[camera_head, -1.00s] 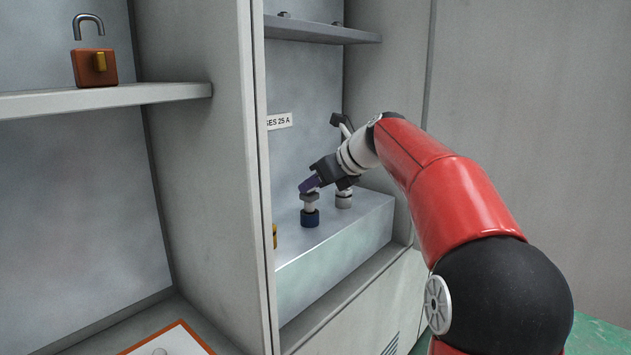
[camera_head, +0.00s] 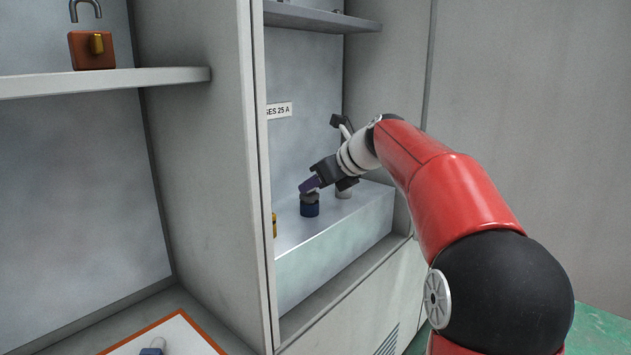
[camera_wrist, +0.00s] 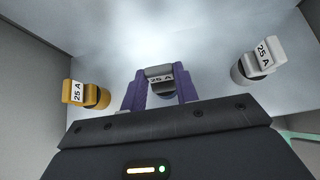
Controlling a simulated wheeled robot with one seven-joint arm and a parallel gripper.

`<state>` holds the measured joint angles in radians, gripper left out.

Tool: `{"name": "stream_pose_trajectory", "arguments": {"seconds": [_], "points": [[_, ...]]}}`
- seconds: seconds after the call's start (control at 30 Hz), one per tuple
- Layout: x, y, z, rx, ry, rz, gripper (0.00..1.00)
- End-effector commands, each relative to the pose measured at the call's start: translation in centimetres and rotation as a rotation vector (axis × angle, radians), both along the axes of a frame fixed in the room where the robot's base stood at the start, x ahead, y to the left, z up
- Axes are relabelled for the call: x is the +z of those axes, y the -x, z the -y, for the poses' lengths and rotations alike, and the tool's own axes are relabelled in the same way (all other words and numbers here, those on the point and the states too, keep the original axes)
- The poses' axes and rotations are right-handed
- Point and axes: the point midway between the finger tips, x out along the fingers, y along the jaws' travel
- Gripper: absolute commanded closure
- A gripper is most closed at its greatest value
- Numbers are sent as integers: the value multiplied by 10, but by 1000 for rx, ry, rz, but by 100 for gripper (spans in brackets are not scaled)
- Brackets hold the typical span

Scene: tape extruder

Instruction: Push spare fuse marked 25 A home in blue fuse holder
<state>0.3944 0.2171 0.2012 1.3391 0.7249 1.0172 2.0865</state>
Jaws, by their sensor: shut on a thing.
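The blue fuse holder (camera_head: 309,210) stands on the grey ledge in the cabinet. The spare fuse (camera_head: 309,197), with a grey cap, sits upright in it; its white body no longer shows between cap and holder. In the wrist view the fuse (camera_wrist: 159,72) carries a "25 A" label and is between the two purple fingers. My gripper (camera_head: 312,185) is shut on the fuse's cap from above and the right. The wrist view also shows my gripper (camera_wrist: 160,88). How deep the fuse sits inside the holder is hidden.
A yellow holder with a "25 A" cap (camera_wrist: 86,94) is on the left, a white one (camera_wrist: 256,64) on the right. The cabinet's side wall (camera_head: 258,180) stands left of the ledge (camera_head: 335,240). An orange padlock (camera_head: 92,50) is on the left shelf.

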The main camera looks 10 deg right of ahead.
Motion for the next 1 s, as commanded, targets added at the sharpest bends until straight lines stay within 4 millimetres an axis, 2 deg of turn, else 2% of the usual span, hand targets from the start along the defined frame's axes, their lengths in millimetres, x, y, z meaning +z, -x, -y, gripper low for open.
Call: {"name": "stream_pose_trajectory", "arguments": {"seconds": [0.03,0.2,0.23,0.57,1.0], "points": [[-1,0,0,0,0,0,69],[0,0,0,0,-1,1,47],[0,0,0,0,-1,1,45],[3,3,3,-2,0,2,45],[43,45,34,-2,0,3,45]]}}
